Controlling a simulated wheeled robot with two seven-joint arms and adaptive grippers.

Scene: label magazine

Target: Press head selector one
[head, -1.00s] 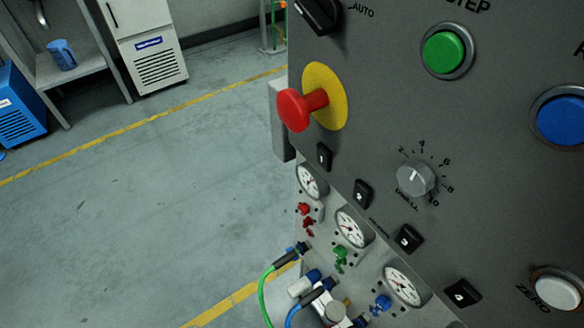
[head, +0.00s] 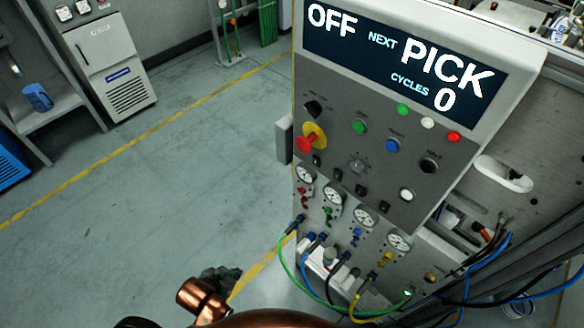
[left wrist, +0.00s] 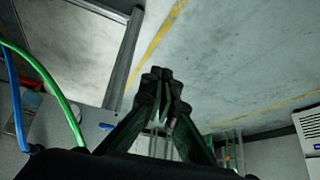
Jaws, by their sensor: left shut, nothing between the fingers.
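Head selector one is the leftmost of a row of small black rocker switches, a little black switch (head: 316,160) below the red mushroom button on the grey control panel (head: 375,125). Its marking is too small to read in the head view. My left gripper (head: 222,278) is low in the head view, left of and below the panel, apart from it. It is dark and partly hidden by my copper arm. In the left wrist view the left gripper's fingers (left wrist: 164,85) are together, with nothing between them. My right gripper is not in view.
A red mushroom button (head: 308,142) juts out above the switch. The display (head: 405,60) shows OFF, PICK and CYCLES 0. Gauges, valves and coloured hoses (head: 300,265) stand below the panel. A grey handle (head: 284,140) sticks out at its left edge. Open floor lies left.

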